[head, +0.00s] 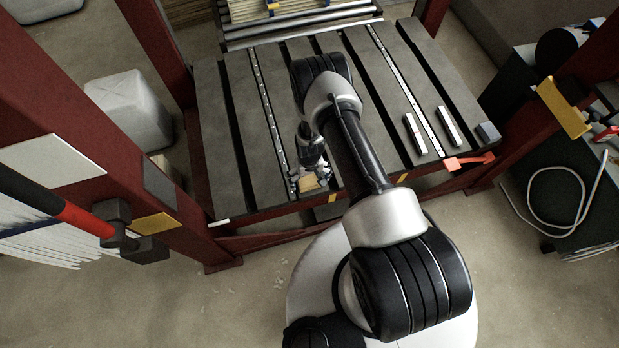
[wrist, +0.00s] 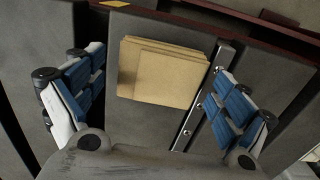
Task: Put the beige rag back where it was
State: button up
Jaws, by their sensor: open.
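The beige rag (wrist: 165,75) lies folded in flat layers on the grey slatted bench top, beside a metal strip with bolts, in the wrist view. In the head view a small part of the rag (head: 309,184) shows near the bench's front edge, mostly hidden by my gripper. My gripper (head: 308,182) is over it, pointing down. In the wrist view my gripper (wrist: 160,105) is open, with its blue-padded fingers wide apart on either side of the rag. I see nothing between the fingers touching them. The exact height above the rag is unclear.
The slatted bench (head: 235,140) has dark slots and a red frame. Red posts (head: 160,45) stand at the sides. The bench's left part is clear.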

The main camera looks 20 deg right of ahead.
notch_tip(320, 180, up, 12)
jog(key=p, duration=0.4)
notch_tip(320, 180, up, 34)
jog(key=t, duration=0.2)
send_over(309, 179)
jog(key=w, duration=0.3)
jog(key=s+r+t, duration=0.1)
jog(key=s+r, duration=0.9)
jog(key=r, duration=0.4)
jog(key=s+r, duration=0.3)
jog(key=s, duration=0.4)
jog(key=s+r+t, duration=0.1)
jog(key=s+r, duration=0.2)
jog(key=s, duration=0.4)
jog(key=shift+s+t, duration=0.3)
jog(key=shift+d, duration=0.15)
